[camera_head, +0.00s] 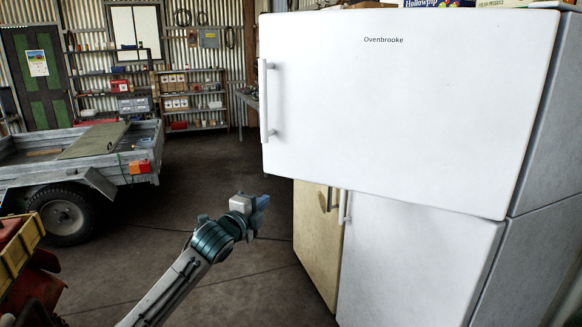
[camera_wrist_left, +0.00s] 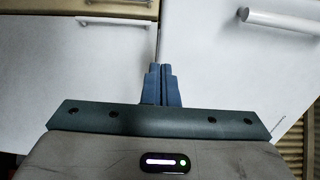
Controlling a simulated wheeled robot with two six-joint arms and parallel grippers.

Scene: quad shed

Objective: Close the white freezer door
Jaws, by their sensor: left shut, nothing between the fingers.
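The white freezer door (camera_head: 400,95), marked Ovenbrooke, is the upper door of a white fridge-freezer. It stands ajar, jutting out past the lower white door (camera_head: 405,260). Its white bar handle (camera_head: 265,100) is on its left edge. My left gripper (camera_head: 263,204) is below and left of the handle, left of the lower door. In the left wrist view its blue fingers (camera_wrist_left: 162,68) are shut and empty. There the freezer door (camera_wrist_left: 225,60) fills the right side and the lower door (camera_wrist_left: 85,75) the left; I cannot tell whether the fingertips touch either. My right gripper is out of view.
A cream cabinet (camera_head: 312,240) stands just left of the lower door. A grey trailer (camera_head: 80,165) is at the left, with a red and yellow machine (camera_head: 18,265) in the near left corner. Shelves (camera_head: 190,100) line the back wall. The floor between trailer and cabinet is clear.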

